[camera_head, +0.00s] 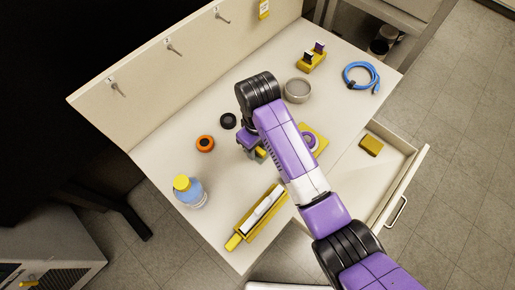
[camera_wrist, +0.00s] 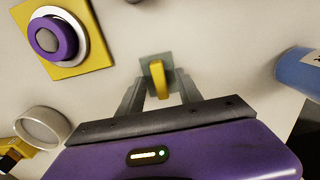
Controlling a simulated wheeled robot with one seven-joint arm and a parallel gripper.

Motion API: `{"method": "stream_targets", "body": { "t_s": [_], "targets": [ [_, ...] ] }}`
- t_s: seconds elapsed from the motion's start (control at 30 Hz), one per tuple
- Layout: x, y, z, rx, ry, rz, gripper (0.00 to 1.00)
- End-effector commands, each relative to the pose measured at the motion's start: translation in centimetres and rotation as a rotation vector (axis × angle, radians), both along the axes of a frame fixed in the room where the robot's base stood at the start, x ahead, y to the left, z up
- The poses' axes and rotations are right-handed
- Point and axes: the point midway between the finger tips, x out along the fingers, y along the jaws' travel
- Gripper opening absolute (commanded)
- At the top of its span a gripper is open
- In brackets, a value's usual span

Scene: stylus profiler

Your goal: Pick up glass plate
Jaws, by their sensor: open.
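In the wrist view, a small grey-green glass plate (camera_wrist: 148,59) lies on the table with an upright yellow handle (camera_wrist: 157,78) on it. My gripper (camera_wrist: 162,82) is open, its two fingers pointing at the plate, one on each side of the handle. I cannot tell whether the fingers touch the plate. In the head view, my gripper (camera_head: 252,150) is low over the middle of the table, and my arm hides most of it. A bit of yellow shows beside it, and the plate itself is not clearly visible there.
A yellow square base with a purple knob (camera_wrist: 46,38) and a grey round dish (camera_wrist: 43,126) are left in the wrist view; a blue bottle (camera_wrist: 300,72) is right. The head view shows an orange ring (camera_head: 204,143), a yellow tray (camera_head: 234,241) and an open drawer (camera_head: 388,183).

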Motion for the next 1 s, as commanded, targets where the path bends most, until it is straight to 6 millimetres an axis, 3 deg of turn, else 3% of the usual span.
{"method": "stream_targets", "body": {
  "t_s": [0.17, 0.3, 0.4, 0.77, 1.0],
  "targets": [
    [0.0, 0.0, 0.0, 0.0, 0.0, 0.0, 0.42],
    [0.0, 0.0, 0.0, 0.0, 0.0, 0.0, 0.14],
    [0.0, 0.0, 0.0, 0.0, 0.0, 0.0, 0.0],
    [0.0, 0.0, 0.1, 0.0, 0.0, 0.0, 0.0],
    [0.1, 0.1, 1.6, 0.001, -0.002, 0.001, 0.0]
  ]
}}
